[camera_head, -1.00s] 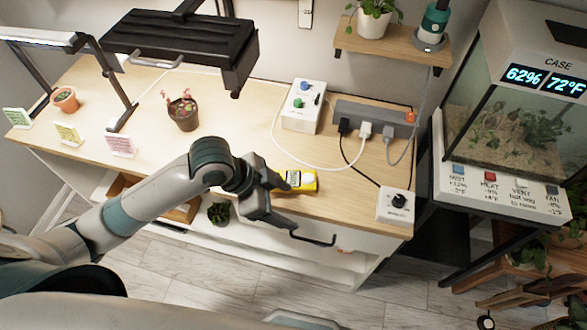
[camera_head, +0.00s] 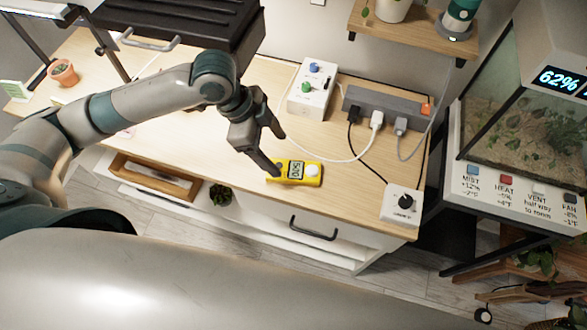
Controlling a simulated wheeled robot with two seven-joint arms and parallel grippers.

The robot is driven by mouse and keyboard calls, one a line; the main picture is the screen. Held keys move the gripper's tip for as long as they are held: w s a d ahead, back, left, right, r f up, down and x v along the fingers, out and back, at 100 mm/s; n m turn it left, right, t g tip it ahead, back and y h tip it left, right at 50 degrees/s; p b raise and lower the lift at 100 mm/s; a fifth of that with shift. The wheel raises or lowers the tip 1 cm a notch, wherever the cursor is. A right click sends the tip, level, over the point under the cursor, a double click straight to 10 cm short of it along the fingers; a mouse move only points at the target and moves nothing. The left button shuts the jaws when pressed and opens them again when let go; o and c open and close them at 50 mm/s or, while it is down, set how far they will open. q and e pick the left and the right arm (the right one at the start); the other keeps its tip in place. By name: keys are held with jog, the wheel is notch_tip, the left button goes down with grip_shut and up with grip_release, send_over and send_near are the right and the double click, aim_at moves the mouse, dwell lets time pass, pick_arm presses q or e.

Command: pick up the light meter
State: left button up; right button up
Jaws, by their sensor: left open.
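The yellow light meter (camera_head: 303,179) lies on the wooden tabletop near its front edge, with a dark display on its left and a white dome on its right. My left gripper (camera_head: 278,154) is open and empty at the meter's left end. One dark finger comes down by the meter's left edge and slightly overlaps it; I cannot tell whether they touch. The other finger is farther back. My right gripper is not in view.
A white control box (camera_head: 311,88), a grey power strip (camera_head: 388,108) and a white dial box (camera_head: 402,204) stand behind and right of the meter. A white cable (camera_head: 335,160) curves close behind it. A drawer handle (camera_head: 314,230) sticks out below the table edge.

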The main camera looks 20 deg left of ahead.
aim_at(290, 169)
pick_arm(q)
jog(key=shift+x, duration=1.05)
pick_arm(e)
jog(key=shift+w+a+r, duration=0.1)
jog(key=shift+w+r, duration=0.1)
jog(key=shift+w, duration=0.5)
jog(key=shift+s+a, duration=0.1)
pick_arm(q)
jog(key=shift+d+f+p, duration=0.1)
jog(key=shift+f+p, duration=0.05)
jog(key=shift+p, duration=0.15)
jog(key=f, duration=0.1)
jog(key=d+f+p, duration=0.1)
jog(key=d+f, duration=0.1)
jog(key=shift+s+f, duration=0.2)
jog(key=shift+s, duration=0.05)
jog(key=shift+f, duration=0.5)
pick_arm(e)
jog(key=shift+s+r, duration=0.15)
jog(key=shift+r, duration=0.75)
pick_arm(q)
jog(key=c, duration=1.2)
